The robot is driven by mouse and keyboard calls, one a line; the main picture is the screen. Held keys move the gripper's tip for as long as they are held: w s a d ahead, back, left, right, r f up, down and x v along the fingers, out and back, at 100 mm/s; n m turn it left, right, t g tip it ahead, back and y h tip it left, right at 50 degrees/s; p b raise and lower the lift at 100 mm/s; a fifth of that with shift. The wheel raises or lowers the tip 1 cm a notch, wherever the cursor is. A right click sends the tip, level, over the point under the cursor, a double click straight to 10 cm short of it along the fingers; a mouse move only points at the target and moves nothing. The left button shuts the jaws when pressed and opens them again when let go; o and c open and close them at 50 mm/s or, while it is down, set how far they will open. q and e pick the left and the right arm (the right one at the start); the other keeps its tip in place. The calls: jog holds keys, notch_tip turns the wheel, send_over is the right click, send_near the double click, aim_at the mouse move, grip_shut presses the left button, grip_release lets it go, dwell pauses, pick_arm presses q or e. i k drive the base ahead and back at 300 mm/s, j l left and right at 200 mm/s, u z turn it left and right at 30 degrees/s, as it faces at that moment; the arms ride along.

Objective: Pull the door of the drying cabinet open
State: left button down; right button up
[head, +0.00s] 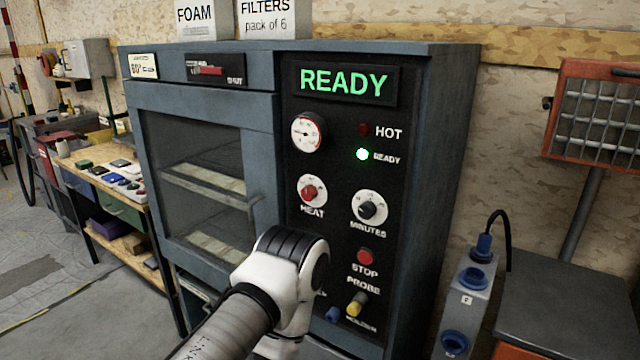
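The drying cabinet (455,130) is a blue-grey box standing against the wall. Its door (262,118), at the left of the front, has a large dark window with pale shelves showing behind it. The door looks shut against the frame. A thin vertical handle (254,213) sits at the door's right edge, its lower part close to or behind my arm. One of my arms, coming in from the lower left, has its white wrist joint in front of the door's lower right corner and the panel. Neither gripper shows in this view.
The black control panel (337,125) right of the door shows a lit READY sign (344,82), a gauge and several knobs. A workbench (88,152) with small items stands left. A grey socket box (468,300) and an orange-framed heater (597,115) are right.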

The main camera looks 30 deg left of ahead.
aim_at(257, 113)
jog(key=u, duration=1.55)
